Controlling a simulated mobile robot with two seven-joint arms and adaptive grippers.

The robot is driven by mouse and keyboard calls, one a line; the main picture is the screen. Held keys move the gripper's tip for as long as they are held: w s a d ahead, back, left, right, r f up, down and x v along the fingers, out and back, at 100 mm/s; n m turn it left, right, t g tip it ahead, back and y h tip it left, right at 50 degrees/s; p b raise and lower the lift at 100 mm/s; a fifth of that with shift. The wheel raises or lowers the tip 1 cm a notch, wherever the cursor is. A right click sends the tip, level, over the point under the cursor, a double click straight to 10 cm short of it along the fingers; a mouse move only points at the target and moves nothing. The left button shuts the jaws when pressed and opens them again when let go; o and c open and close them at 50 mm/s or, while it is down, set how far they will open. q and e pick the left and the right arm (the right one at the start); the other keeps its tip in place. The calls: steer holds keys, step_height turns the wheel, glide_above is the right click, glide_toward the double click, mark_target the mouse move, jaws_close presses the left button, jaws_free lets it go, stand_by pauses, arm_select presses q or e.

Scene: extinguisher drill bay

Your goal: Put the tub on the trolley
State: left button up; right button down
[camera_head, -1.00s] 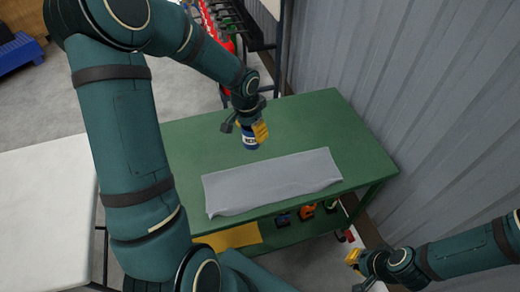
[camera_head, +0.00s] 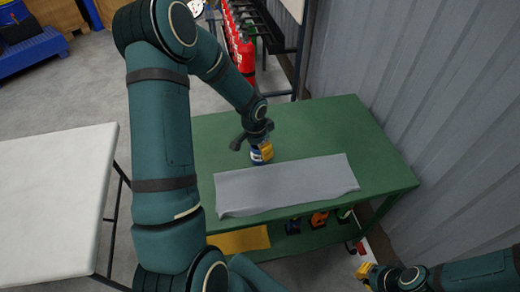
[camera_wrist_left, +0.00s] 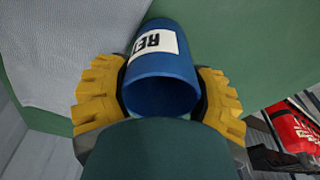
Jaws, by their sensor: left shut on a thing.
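The tub is a small blue cylinder with a white label (camera_wrist_left: 160,62). In the head view the tub (camera_head: 257,157) shows at the far edge of a grey cloth. My left gripper (camera_head: 263,149) is shut around its sides, and in the wrist view yellow fingers flank it with its dark end facing the camera. I cannot tell whether the tub touches the green top below. The green two-level stand (camera_head: 310,125) has legs and a lower shelf; I cannot tell if it is the trolley. My right gripper (camera_head: 366,272) is low at the right, its opening unclear.
The grey cloth (camera_head: 285,186) covers the near part of the green top; the rest is clear. Several tools and a yellow sheet (camera_head: 240,240) lie on the lower shelf. A white table (camera_head: 55,205) is at left, red extinguishers (camera_head: 245,58) behind, a corrugated wall (camera_head: 420,90) at right.

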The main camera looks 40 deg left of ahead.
arm_select(q)
steer(key=shift+f, duration=0.15)
steer(key=o, duration=1.4)
steer(key=shift+r, duration=0.2)
steer(key=r+p, duration=0.1)
steer(key=r, duration=0.3)
steer(key=s+r+p, duration=0.1)
steer(key=r, duration=0.2)
steer(key=r+p, duration=0.1)
steer(key=r, duration=0.3)
steer(key=shift+s+a+r, duration=0.25)
steer(key=shift+s+r, duration=0.1)
